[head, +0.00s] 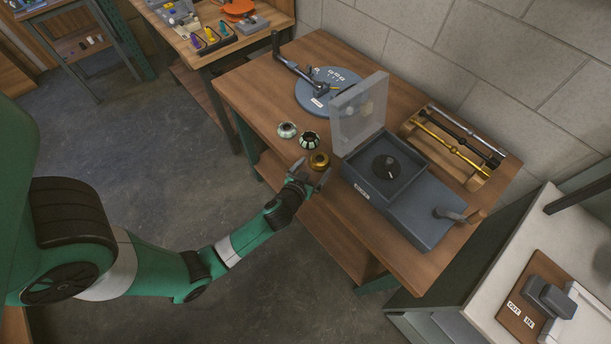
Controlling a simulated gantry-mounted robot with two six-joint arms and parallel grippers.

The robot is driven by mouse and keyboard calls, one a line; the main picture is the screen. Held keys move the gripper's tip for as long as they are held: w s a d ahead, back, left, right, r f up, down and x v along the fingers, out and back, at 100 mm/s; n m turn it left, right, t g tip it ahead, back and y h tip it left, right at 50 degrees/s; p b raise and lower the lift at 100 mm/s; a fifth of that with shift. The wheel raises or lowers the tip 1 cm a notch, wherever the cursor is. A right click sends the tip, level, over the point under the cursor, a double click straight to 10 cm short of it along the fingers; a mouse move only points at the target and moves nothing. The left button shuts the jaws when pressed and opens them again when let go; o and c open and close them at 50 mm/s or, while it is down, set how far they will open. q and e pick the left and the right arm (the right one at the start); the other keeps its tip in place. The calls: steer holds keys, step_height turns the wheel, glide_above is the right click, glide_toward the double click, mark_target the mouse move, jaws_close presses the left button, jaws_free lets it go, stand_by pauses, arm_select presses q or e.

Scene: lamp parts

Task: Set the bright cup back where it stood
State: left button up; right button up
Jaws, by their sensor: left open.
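Three small round cups stand close together near the front edge of the wooden table: a pale silvery one (287,130), a dark one with light patches (309,140), and a shiny gold one (319,160). I cannot tell for sure which of them is the bright cup. My left gripper (311,174) is open with nothing visible between its fingers. It is at the table's front edge, just in front of the gold cup, and looks apart from it. My right gripper is out of view.
A blue-grey box with a raised clear lid (358,112) stands right of the cups. A round blue plate (322,92) with a dark lever lies behind them. A wooden rack (470,175) holds several rods at the back right. Bare tabletop (250,95) lies left of the cups.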

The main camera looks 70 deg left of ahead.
arm_select(q)
steer(key=v, duration=0.9)
steer(key=shift+d, duration=0.2)
steer(key=shift+s+r, duration=0.1)
steer(key=shift+s, duration=0.05)
steer(key=w+d+r+m+t+h, duration=0.1)
steer(key=w+d+r+t, duration=0.2)
steer(key=w+r, duration=0.55)
steer(key=w+d+r+t+h, duration=0.1)
steer(key=w+d+r+t, duration=0.15)
steer(key=r, duration=1.05)
steer(key=w+d+r+m+t, duration=0.1)
steer(key=w+d+r+t, duration=0.15)
steer(key=w+r, duration=0.65)
steer(key=s+d+r+m+t+h, duration=0.2)
steer(key=s+d+r+t+h, duration=0.1)
steer(key=r, duration=0.7)
steer(key=s+d+r+m+t+h, duration=0.3)
steer(key=s+d+r, duration=0.1)
steer(key=r, duration=0.7)
steer(key=s+d+r+m+t+h, duration=0.2)
steer(key=s+d+r+t+h, duration=0.1)
steer(key=r, duration=0.8)
steer(key=shift+s+d, duration=0.25)
steer(key=shift+s, duration=0.5)
steer(key=shift+r+p, duration=0.1)
steer(key=shift+p, duration=0.2)
